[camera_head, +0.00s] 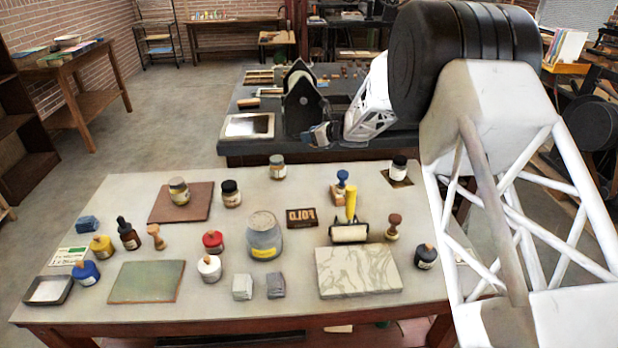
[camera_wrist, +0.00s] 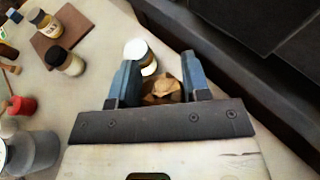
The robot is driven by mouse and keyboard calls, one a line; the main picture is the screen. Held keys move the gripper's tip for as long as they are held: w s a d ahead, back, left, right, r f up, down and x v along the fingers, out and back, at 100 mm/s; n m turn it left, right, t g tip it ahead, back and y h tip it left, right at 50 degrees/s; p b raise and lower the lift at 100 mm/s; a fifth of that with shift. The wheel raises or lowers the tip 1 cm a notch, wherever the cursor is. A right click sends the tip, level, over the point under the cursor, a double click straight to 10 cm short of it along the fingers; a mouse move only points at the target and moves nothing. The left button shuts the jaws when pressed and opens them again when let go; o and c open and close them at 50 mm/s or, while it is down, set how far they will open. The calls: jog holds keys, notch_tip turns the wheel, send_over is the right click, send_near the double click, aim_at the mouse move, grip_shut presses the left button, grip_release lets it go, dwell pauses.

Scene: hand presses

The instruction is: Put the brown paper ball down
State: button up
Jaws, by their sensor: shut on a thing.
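The brown paper ball (camera_wrist: 161,91) is crumpled and sits between the two blue fingers of my gripper (camera_wrist: 160,84) in the wrist view. The gripper is shut on it, and the fingers and the black palm bar hide part of it. In the head view my gripper (camera_head: 324,134) is near the far edge of the front table (camera_head: 130,230). I cannot make out the ball there. A jar with a pale lid (camera_head: 278,167) stands on that table near the gripper; it also shows just beyond the fingers in the wrist view (camera_wrist: 138,50).
A black-lidded jar (camera_head: 231,194) and a jar (camera_head: 179,191) on a brown mat (camera_head: 160,205) stand left of the gripper. A wooden FOLD block (camera_head: 301,217), a large jar (camera_head: 264,238) and a roller (camera_head: 349,232) are nearer. A dark back table (camera_head: 235,148) lies beyond.

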jog(key=shift+w+a+f+n+g+y, duration=0.3)
jog(key=shift+w+f+n+g, duration=0.1)
jog(key=shift+f, duration=0.1)
jog(key=shift+w+a+f+n+g+y, duration=0.2)
jog(key=shift+w+f+n+g+y, duration=0.1)
jog(key=shift+f+n, duration=0.15)
jog(key=shift+w+a+f+n+g+y, duration=0.2)
jog(key=shift+f+n+g, duration=0.15)
jog(key=shift+f, duration=0.15)
jog(key=shift+w+a+f+n+g+y, duration=0.1)
jog(key=shift+w+f+n+g+y, duration=0.15)
jog(key=shift+f, duration=0.2)
jog(key=shift+w+a+f+n+g+y, duration=0.15)
jog(key=shift+f+n+g, duration=0.1)
jog(key=shift+f+g, duration=0.2)
jog(key=shift+f, duration=0.1)
jog(key=shift+f, duration=3.15)
jog(key=shift+f, duration=1.85)
